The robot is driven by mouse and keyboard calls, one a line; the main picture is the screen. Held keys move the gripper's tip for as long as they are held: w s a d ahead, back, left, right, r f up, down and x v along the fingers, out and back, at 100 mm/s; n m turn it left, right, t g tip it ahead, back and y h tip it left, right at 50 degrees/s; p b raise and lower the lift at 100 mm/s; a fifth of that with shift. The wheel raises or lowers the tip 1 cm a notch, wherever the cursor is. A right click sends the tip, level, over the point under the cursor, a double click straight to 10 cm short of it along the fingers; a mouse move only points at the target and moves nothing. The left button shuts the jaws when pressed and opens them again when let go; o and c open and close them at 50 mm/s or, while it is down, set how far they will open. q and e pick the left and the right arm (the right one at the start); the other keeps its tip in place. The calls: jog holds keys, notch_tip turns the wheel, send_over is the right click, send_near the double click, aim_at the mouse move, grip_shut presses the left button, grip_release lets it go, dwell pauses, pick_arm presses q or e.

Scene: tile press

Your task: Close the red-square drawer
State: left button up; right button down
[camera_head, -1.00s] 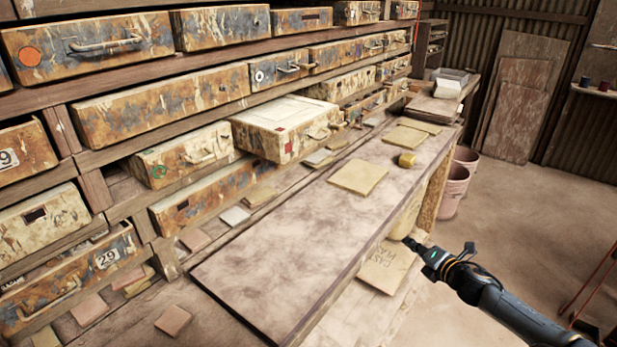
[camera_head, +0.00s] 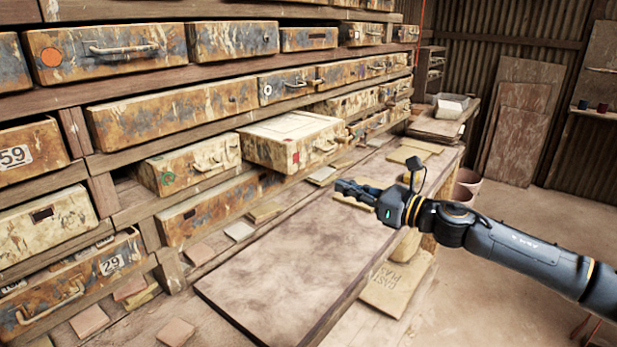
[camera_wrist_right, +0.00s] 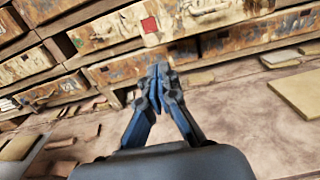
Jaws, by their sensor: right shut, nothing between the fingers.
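The red-square drawer (camera_head: 285,142) is a cream, worn drawer that stands out from the cabinet above the bench. A small red square and a handle are on its front. It also shows at the top of the right wrist view, with the red square (camera_wrist_right: 149,25) facing the camera. My right gripper (camera_head: 342,188) is over the bench, to the right of and below the drawer front, apart from it. In the right wrist view its fingers (camera_wrist_right: 158,75) are together and empty, pointing toward the cabinet below the drawer. My left gripper is not in view.
A partly open green-ring drawer (camera_head: 190,166) is left of the red-square drawer. The wooden bench top (camera_head: 285,255) is mostly clear in front. Flat tiles lie along its back, and a pink bucket (camera_head: 466,185) stands beyond it on the floor.

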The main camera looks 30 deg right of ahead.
aim_at(299, 169)
jog(key=p+x, duration=0.3)
jog(key=x, duration=0.1)
jog(key=p+x, duration=0.3)
jog(key=x, duration=0.2)
jog(key=shift+w+r, duration=0.1)
jog(key=shift+r, duration=0.15)
jog(key=shift+w+a+f+p, duration=0.25)
jog(key=shift+w+p, duration=0.15)
jog(key=shift+w, duration=0.2)
